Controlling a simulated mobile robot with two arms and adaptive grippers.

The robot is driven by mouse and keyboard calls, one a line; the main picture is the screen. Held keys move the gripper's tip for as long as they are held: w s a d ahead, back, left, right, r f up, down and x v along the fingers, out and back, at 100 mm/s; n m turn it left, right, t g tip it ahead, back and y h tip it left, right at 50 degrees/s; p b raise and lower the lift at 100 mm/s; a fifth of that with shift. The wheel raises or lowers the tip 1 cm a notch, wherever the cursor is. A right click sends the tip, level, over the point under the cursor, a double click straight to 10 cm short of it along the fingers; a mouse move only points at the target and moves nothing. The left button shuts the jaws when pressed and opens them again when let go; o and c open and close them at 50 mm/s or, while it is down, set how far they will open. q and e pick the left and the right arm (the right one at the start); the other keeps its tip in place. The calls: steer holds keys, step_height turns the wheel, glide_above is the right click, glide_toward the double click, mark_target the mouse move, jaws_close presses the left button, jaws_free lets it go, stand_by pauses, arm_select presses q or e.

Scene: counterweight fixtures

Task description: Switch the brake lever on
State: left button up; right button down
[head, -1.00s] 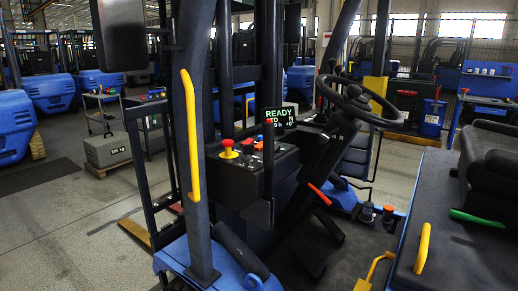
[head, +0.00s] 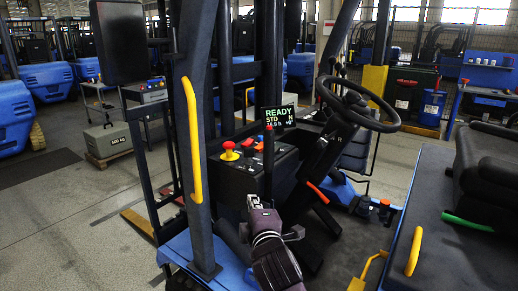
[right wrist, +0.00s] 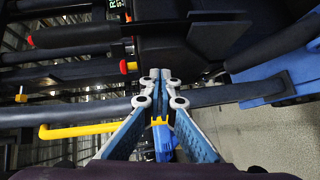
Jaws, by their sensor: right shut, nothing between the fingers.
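A black upright lever (head: 268,152) with a small red tip stands at the front of the forklift's console in the head view. It also shows in the right wrist view (right wrist: 75,38), lying sideways. A second lever-like handle with an orange-red grip (head: 317,193) slants below the steering wheel. No label shows which is the brake lever. My right gripper (head: 253,201) is shut and empty, in front of the console and below the red-tipped lever. Its closed fingertips (right wrist: 160,76) show in the right wrist view, apart from that lever's tip. My left gripper is out of view.
A red mushroom button on a yellow base (head: 229,151) sits on the console (head: 257,180). A dark post with a yellow grab handle (head: 191,140) stands left of my arm. The steering wheel (head: 388,124) and seat (head: 485,160) are to the right. The display reads READY.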

step_height(320, 180, up, 11)
steer(key=s+n+t, duration=0.1)
steer(key=s, duration=0.1)
steer(key=shift+a+f+t, duration=0.15)
steer(key=shift+a+t, duration=0.05)
steer(key=shift+t, duration=0.2)
steer(key=shift+w, duration=0.2)
steer(key=w+d+p, duration=0.2)
steer(key=w+p, duration=0.2)
steer(key=w, duration=0.5)
steer(key=shift+p, duration=0.4)
steer(key=shift+d+f, duration=0.1)
steer(key=shift+d, duration=0.05)
